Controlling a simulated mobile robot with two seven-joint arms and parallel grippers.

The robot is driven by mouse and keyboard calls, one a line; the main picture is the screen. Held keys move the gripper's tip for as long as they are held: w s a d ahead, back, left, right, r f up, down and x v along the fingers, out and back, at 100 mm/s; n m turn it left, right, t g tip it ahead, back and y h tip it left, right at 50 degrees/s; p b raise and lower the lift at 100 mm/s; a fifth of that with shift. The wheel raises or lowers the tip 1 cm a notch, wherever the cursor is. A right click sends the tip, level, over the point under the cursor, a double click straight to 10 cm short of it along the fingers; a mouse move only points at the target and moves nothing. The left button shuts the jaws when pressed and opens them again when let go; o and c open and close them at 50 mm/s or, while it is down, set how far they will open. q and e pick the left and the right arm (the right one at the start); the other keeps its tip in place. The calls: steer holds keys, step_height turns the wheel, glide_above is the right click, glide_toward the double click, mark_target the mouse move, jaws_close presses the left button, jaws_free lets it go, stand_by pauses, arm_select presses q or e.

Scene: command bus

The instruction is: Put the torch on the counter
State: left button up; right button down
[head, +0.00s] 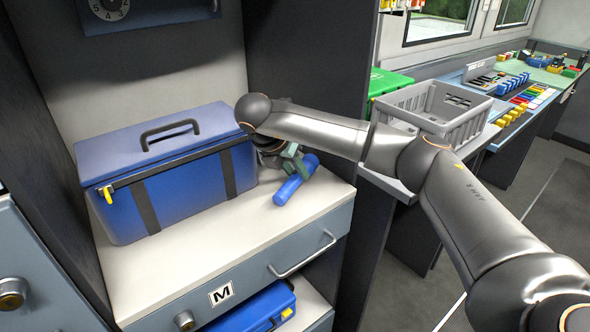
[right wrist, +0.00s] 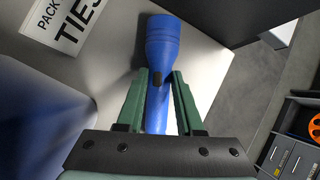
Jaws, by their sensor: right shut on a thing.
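The blue torch (head: 296,180) is at the right end of the white counter top (head: 190,262), right of the big blue case. My right gripper (head: 293,163) reaches in from the right and is shut on the torch. In the right wrist view the torch (right wrist: 163,50) sits between the green fingers of the right gripper (right wrist: 159,95), its wide head pointing away. I cannot tell whether the torch touches the counter top. My left gripper is not in view.
A blue case (head: 200,165) with a handle fills the left of the counter top. A grey crate (head: 435,110) stands on the shelf to the right, beside a green box (head: 388,82). A drawer (head: 270,265) marked M is below. The counter's front strip is clear.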

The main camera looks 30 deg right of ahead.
steer(key=shift+f, duration=0.2)
steer(key=c, duration=0.9)
jaws_free()
steer(key=o, duration=0.4)
steer(key=shift+c, duration=0.2)
